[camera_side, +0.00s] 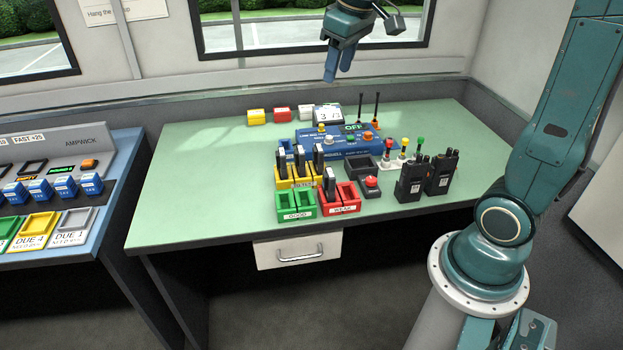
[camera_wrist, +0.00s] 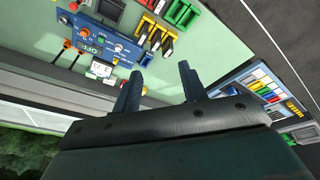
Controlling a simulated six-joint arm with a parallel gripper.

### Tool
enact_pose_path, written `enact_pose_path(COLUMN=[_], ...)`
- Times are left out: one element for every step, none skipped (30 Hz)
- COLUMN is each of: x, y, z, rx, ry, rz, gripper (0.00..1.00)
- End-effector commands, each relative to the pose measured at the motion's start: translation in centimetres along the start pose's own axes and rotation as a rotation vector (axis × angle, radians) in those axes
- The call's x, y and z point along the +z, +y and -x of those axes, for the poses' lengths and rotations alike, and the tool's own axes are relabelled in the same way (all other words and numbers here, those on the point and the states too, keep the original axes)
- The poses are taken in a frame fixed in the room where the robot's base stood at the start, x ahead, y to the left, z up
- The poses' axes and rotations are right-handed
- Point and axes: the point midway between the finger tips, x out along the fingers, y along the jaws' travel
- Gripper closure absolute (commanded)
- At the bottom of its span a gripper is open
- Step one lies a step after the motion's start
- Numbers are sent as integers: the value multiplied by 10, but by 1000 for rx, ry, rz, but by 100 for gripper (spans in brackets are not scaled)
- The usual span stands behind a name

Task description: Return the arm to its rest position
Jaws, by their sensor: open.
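My gripper (camera_side: 338,72) is raised in the air above the back of the green table, in front of the window. It also shows in the wrist view (camera_wrist: 160,88), with its two blue fingers apart and nothing between them. My teal arm (camera_side: 565,110) rises from its base at the right and reaches left across the top of the picture; part of it is out of frame. The gripper touches nothing on the table.
A blue-edged console (camera_side: 120,160) stands left. The table's left part is clear.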

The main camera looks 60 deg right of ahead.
Motion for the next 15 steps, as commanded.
enact_pose_path(x=[10, 16, 23, 28, 34, 42, 47, 54, 61, 67, 73, 81, 87, 94, 102], y=[-9, -13, -18, -22, -26, -31, -35, -39, -43, -46, -50, -54, -57, -60, -64], z=[7, 10, 13, 15, 18, 20, 22, 24, 26, 27, 28, 29, 30, 30, 31], rx=[-1, -1, -2, -3, -4, -5, -6, -8, -10, -11, -13, -16, -18, -20, -23], ry=[16, 24, 35, 43, 51, 61, 69, 76, 87, 95, 103, 114, 122, 129, 139], rz=[2, 2, 1, 0, -1, -1, -2, -3, -4, -4, -5, -6, -7, -8, -9], gripper=[58, 58, 58, 58, 58, 58, 58, 58, 58, 58, 58, 58, 58, 58, 58])
